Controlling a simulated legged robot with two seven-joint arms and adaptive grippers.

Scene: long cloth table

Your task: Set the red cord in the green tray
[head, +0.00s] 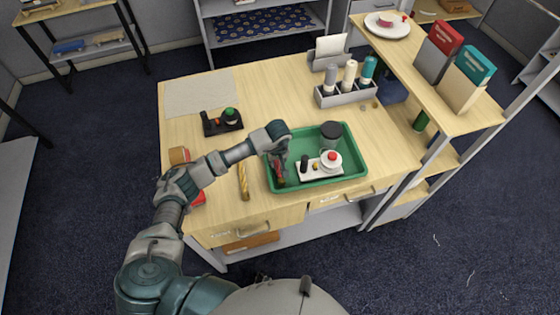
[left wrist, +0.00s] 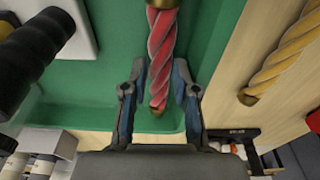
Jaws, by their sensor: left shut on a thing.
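The red cord (head: 278,179) is a short twisted red rope with brass-coloured ends. It is at the left inside of the green tray (head: 358,160) in the head view. My left gripper (head: 279,162) reaches down into the tray there. In the left wrist view the red cord (left wrist: 162,50) runs between the two fingers of my left gripper (left wrist: 158,98), which is shut on it. Green tray floor (left wrist: 112,68) lies behind the cord. I cannot tell whether the cord touches the tray floor. My right gripper is not in view.
The tray also holds a white base with a red button (head: 332,155) and a dark-lidded jar (head: 331,130). A yellow cord (head: 243,182) lies left of the tray. A grey bottle rack (head: 346,96) stands behind.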

